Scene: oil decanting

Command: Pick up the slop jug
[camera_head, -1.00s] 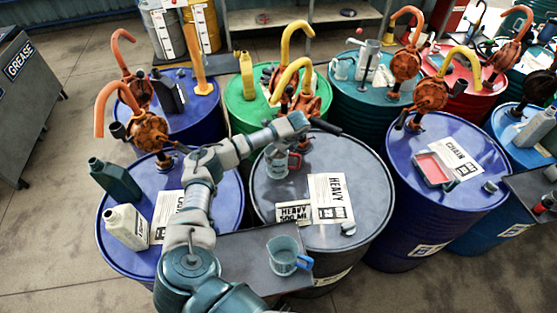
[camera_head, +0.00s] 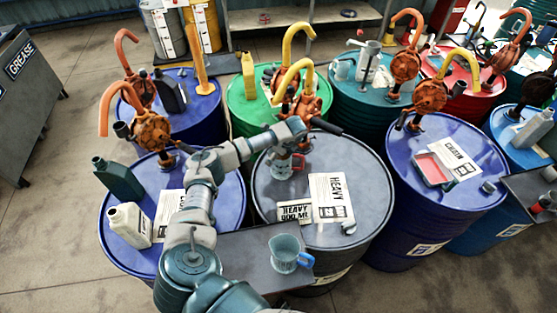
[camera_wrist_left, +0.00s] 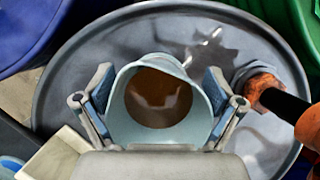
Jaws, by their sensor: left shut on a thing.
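A grey-blue jug with a red handle (camera_head: 281,164) stands on the dark grey drum (camera_head: 352,160) marked HEAVY; I take it for the slop jug, but no label on it is readable. My left gripper (camera_head: 287,148) reaches down over it and partly hides it. In the left wrist view the same jug (camera_wrist_left: 200,118) sits between the fingers of my left gripper (camera_wrist_left: 158,85), shut on its sides. Brown liquid shows inside. The jug looks upright; I cannot tell whether it is clear of the drum top. My right gripper is not in view.
Another jug, blue-handled (camera_head: 284,254), stands on a grey shelf (camera_head: 235,250) in front of the drum. HEAVY cards (camera_head: 331,198) and a small metal piece (camera_head: 348,228) lie on the drum top. A pump with a yellow spout (camera_head: 292,80) rises close behind the held jug.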

